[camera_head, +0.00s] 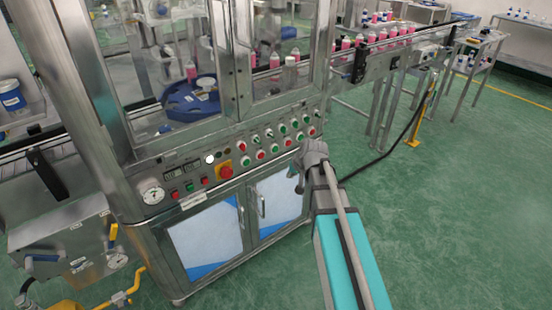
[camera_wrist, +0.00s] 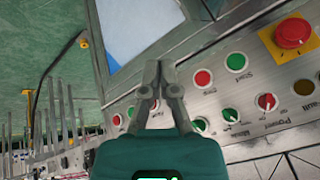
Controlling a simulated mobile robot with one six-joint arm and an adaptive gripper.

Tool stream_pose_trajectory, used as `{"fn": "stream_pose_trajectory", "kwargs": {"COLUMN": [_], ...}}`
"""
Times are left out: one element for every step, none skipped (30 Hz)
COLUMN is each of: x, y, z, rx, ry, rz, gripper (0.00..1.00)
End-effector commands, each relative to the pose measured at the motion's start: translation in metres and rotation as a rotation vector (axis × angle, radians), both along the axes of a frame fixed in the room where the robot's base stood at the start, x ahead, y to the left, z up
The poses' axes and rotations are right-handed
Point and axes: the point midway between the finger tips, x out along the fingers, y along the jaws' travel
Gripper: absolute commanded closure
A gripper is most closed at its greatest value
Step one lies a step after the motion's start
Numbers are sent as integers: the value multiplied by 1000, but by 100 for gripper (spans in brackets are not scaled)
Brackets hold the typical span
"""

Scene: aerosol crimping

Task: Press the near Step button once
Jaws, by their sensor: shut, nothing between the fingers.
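The control panel (camera_head: 238,156) on the front of the machine carries rows of red and green buttons and switches. No Step label is legible in either view, so I cannot tell which button is the near Step button. In the wrist view, a green button (camera_wrist: 236,62) labelled Start and a red button (camera_wrist: 203,78) sit right of my gripper (camera_wrist: 157,66). Its fingers are together and empty, covering part of the panel. More buttons show beside and behind the fingers, including a green one (camera_wrist: 130,112). In the head view, my gripper (camera_head: 299,187) is near the panel's right end; contact is unclear.
A red emergency stop (camera_head: 225,172) on a yellow plate sits left of the button rows. Cabinet doors (camera_head: 206,240) with handles lie below the panel. Glass-walled machine housing stands above. A conveyor with pink bottles (camera_head: 345,44) runs right. Green floor (camera_head: 460,210) is open at right.

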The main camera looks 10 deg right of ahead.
Motion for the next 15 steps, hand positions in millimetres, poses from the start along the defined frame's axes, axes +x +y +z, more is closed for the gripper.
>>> {"fn": "stream_pose_trajectory", "kwargs": {"x": [15, 21, 30, 36, 42, 49, 54, 59, 65, 69, 72, 76, 79, 81, 84], "y": [-5, -7, -11, -13, -15, -18, -20, -23, -26, -27, -29, -32, -33, -34, -36], "z": [-12, -15, -18, -20, -22, -24, -26, -27, -28, -29, -30, -31, -31, -32, -32], "rx": [14, 23, 34, 43, 50, 61, 68, 74, 83, 89, 93, 99, 102, 106, 110], "ry": [-26, -42, -64, -79, -95, -113, -127, -139, -156, -167, -176, -188, -195, -202, -209], "rz": [-14, -22, -33, -41, -49, -59, -67, -74, -83, -90, -96, -103, -108, -111, -116], "gripper": [100, 100, 100, 100, 100, 100, 100, 100, 100, 100, 100, 100, 100, 100, 100]}}
